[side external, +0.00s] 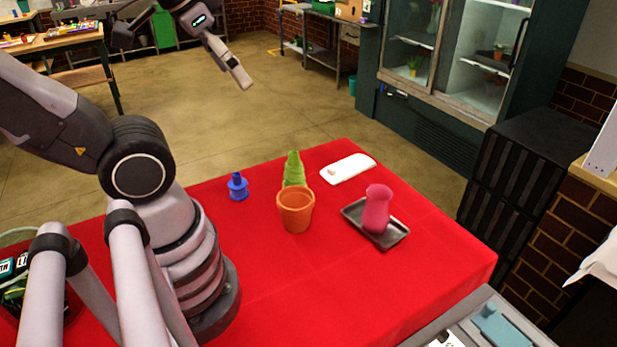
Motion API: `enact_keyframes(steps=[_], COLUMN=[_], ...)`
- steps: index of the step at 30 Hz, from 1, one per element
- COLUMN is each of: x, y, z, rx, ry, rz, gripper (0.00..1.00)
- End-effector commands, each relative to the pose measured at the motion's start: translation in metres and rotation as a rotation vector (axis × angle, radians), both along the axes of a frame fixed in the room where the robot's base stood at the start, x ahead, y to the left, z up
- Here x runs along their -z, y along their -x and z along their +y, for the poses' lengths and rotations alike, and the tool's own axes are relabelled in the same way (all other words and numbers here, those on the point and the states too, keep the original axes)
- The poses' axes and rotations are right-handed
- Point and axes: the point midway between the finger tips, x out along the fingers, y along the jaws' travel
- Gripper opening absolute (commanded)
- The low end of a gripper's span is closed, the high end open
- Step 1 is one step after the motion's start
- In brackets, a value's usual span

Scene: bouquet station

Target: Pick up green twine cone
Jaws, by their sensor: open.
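The green twine cone (293,169) stands upright on the red-covered table, narrow end up. Its lower part is hidden behind an orange terracotta pot (296,212), and I cannot tell whether the two touch. My gripper (246,84) is raised high at the top of the side view, up and to the left of the cone and well apart from it. It is open, and nothing shows between its fingers.
A blue spool (238,187) stands left of the cone. A white folded cloth (348,169) lies to its right. A pink vase (376,210) stands on a grey tray (394,238) at the right. The red table (330,290) is clear in front.

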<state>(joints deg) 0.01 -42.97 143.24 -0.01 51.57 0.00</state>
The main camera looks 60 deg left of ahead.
Motion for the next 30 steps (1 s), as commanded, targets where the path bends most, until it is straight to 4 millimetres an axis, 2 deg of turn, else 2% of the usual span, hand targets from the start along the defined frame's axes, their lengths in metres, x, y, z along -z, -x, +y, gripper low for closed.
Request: enact_keyframes(steps=[8,11,14,19,23,26,30], x=[0.001,0.008,0.022,0.049,0.066,0.079,0.105], y=[-0.001,-0.005,-0.014,-0.044,-0.078,-0.108,-0.152], z=[0.000,-0.003,-0.009,-0.020,-0.018,-0.006,0.031], rx=[-0.006,-0.041,-0.124,-0.338,-0.521,-0.666,-0.882], ry=[0.006,0.053,0.169,0.502,0.803,1.052,1.417], rz=[0.009,0.075,0.211,0.481,0.627,0.696,0.717], gripper=[0.76,0.76,0.76,0.76,0.76,0.76,0.76])
